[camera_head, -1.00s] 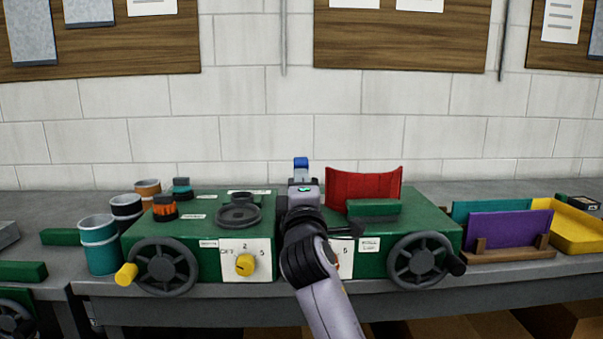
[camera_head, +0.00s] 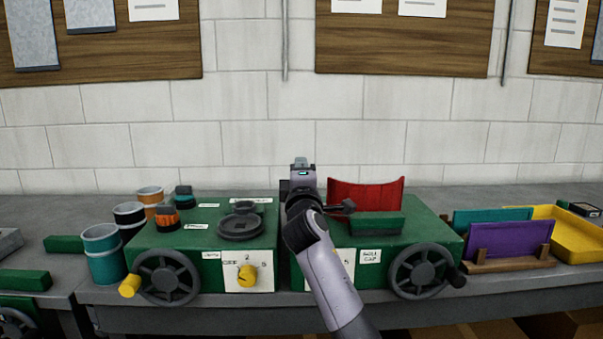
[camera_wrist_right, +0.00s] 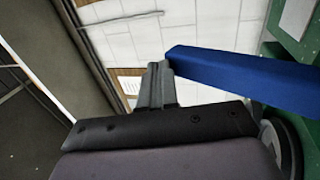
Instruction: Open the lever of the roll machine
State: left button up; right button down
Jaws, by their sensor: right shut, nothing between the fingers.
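The green roll machine (camera_head: 318,270) on the right half of the bench has a red curved sheet (camera_head: 366,194) standing on top and a dark handwheel (camera_head: 423,273) in front. A blue bar, likely its lever (camera_wrist_right: 245,80), runs in the right wrist view from the right edge to beside my fingertips; I cannot tell if they touch it. In the head view the blue is hidden behind my gripper. My right gripper (camera_head: 301,165) is over the machine's left side, and it shows in the wrist view (camera_wrist_right: 157,75) shut and empty. My left gripper is not in view.
A second green machine (camera_head: 185,245) with a yellow knob stands close on the left. Teal, black and orange cans (camera_head: 103,252) are left of it. Teal and purple sheets in a rack (camera_head: 510,243) and a yellow tray (camera_head: 578,240) are at the right. The wall is behind.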

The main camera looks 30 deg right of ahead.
jog(key=shift+w+d, duration=0.2)
jog(key=shift+w, duration=0.05)
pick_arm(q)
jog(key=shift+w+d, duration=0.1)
pick_arm(e)
jog(key=shift+r, duration=0.15)
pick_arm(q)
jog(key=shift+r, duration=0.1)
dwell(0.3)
